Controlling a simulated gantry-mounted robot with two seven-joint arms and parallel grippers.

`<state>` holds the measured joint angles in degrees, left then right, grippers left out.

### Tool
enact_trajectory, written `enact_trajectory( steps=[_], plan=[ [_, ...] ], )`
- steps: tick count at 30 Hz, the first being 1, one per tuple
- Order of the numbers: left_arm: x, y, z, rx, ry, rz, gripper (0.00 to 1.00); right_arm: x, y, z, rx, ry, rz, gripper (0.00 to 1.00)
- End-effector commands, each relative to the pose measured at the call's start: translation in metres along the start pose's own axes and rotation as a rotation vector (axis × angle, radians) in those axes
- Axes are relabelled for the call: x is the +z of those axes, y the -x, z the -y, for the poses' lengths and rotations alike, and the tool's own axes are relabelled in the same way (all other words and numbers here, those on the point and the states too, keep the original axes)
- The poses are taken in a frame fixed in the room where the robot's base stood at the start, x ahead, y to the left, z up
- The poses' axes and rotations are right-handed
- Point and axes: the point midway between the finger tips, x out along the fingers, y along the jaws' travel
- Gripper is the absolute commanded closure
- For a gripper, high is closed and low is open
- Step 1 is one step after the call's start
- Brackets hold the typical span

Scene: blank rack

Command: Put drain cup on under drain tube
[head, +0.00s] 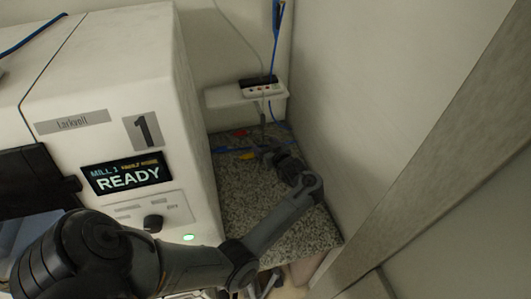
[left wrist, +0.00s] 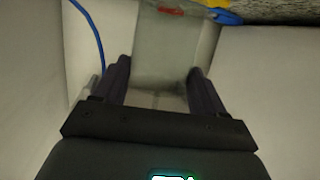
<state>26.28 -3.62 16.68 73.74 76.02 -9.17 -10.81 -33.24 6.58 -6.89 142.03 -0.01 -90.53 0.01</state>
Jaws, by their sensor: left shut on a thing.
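My left gripper (head: 268,151) reaches over the speckled counter beside the white machine, near the back wall. In the left wrist view, its two dark fingers (left wrist: 158,78) are shut on a pale grey, see-through cup (left wrist: 165,48). The cup is hard to make out in the head view, where the gripper covers it. A thin grey tube (head: 262,115) hangs down below a white wall unit, just above the gripper; I cannot tell for sure that it is the drain tube. My right gripper is not in view.
The white machine (head: 205,150) with a READY screen (head: 127,174) stands left of the speckled counter (head: 270,215). A wall (head: 350,110) closes the right side. The white wall unit (head: 215,97) sticks out at the back. Red (head: 240,132), blue and yellow items lie near the back.

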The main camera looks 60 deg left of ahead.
Motion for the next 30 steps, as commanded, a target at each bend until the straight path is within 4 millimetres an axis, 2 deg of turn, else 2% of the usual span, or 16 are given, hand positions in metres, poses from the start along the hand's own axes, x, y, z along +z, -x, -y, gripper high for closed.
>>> enact_trajectory(
  steps=[7,20,21,26,30],
  plan=[
    [0.029,-0.009,0.000,0.000,-0.002,0.000,0.59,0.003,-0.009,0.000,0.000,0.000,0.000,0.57],
    [0.034,-0.010,0.000,0.000,0.000,0.000,0.59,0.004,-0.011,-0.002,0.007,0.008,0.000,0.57],
    [0.034,-0.010,0.000,0.000,0.000,0.000,0.26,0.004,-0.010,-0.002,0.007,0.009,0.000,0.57],
    [0.033,-0.010,0.000,0.000,0.000,0.000,0.03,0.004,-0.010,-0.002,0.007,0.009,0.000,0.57],
    [0.033,-0.010,0.000,0.000,0.000,0.000,0.03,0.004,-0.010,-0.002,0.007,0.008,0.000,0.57]
  ],
)
